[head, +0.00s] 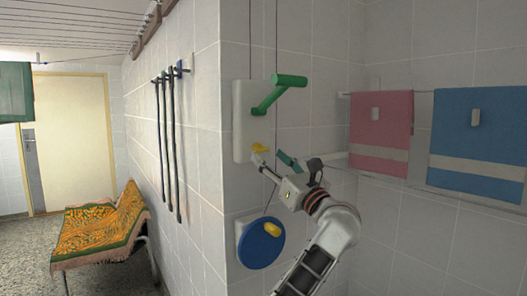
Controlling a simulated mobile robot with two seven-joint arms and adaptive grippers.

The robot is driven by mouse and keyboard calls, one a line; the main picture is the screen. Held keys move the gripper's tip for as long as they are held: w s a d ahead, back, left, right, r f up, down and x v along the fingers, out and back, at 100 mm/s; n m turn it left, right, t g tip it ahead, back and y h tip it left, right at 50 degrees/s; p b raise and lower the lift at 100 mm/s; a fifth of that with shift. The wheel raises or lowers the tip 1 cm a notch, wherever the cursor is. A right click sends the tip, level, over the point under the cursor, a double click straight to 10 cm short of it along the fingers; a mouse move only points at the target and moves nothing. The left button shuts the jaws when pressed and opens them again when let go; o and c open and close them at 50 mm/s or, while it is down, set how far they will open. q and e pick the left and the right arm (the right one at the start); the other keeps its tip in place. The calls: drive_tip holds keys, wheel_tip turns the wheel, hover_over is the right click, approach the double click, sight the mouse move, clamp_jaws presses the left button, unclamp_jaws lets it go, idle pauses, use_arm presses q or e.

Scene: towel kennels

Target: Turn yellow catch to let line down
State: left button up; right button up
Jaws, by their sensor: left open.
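A white wall box (240,118) with a green crank handle (284,88) is mounted on the tiled wall. A small yellow catch (259,148) sticks out near the box's lower edge. My left gripper (272,160) is open and empty just below and right of the catch. One fingertip is right under the catch; I cannot tell whether they touch. Thin lines (276,40) run up the wall from the box. Lower down, a blue disc (258,250) with a yellow knob (272,229) sits on a white plate. My right gripper is not in view.
A pink towel (381,110) and a blue towel (478,118) hang from a rail at the right. Dark straps (168,140) hang on the left wall face. A bench with an orange and green cover (95,232) stands at the left, before a door (75,130).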

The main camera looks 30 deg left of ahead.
sight(263, 150)
use_arm(q)
drive_tip(key=x, duration=0.2)
drive_tip(key=shift+w+a+r, duration=0.1)
drive_tip(key=shift+a+r, duration=0.1)
drive_tip(key=shift+a, duration=0.05)
drive_tip(key=shift+x, duration=0.8)
drive_tip(key=shift+f, duration=0.1)
drive_tip(key=c, duration=1.1)
